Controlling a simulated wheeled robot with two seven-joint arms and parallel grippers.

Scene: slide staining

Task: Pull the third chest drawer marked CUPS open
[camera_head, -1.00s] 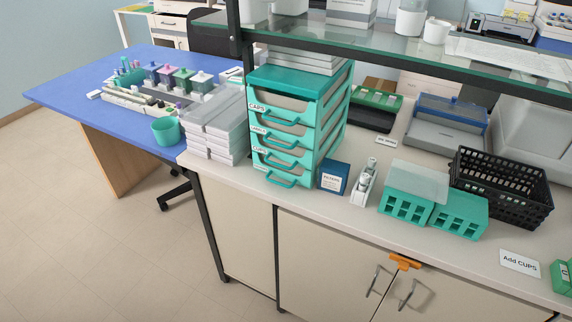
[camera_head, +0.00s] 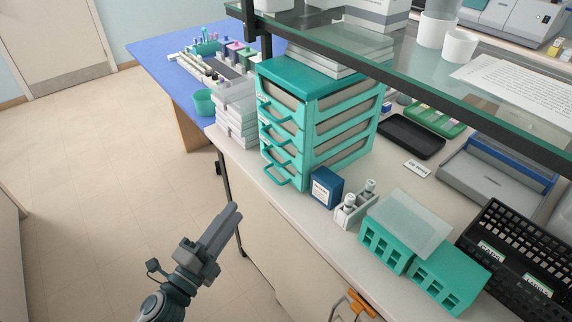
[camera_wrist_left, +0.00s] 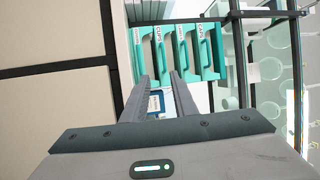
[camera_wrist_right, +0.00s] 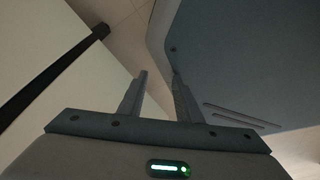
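The teal drawer chest (camera_head: 318,127) stands on the bench top, with several drawers stacked one above another, all looking shut. The third drawer down has a teal loop handle (camera_head: 279,157). In the left wrist view the chest shows sideways, and the CUPS drawer handle (camera_wrist_left: 161,52) is ahead of the fingers, its label readable. My left gripper (camera_head: 236,211) is in front of the bench, below and apart from the chest. Its fingers are spread and empty in the left wrist view (camera_wrist_left: 160,84). My right gripper (camera_wrist_right: 158,78) is open and empty, seen only in its own wrist view.
White boxes (camera_head: 236,115) are stacked just left of the chest. A blue box (camera_head: 326,187) and a small bottle holder (camera_head: 354,205) stand at its right. A glass shelf (camera_head: 420,75) hangs above. The floor before the bench is clear.

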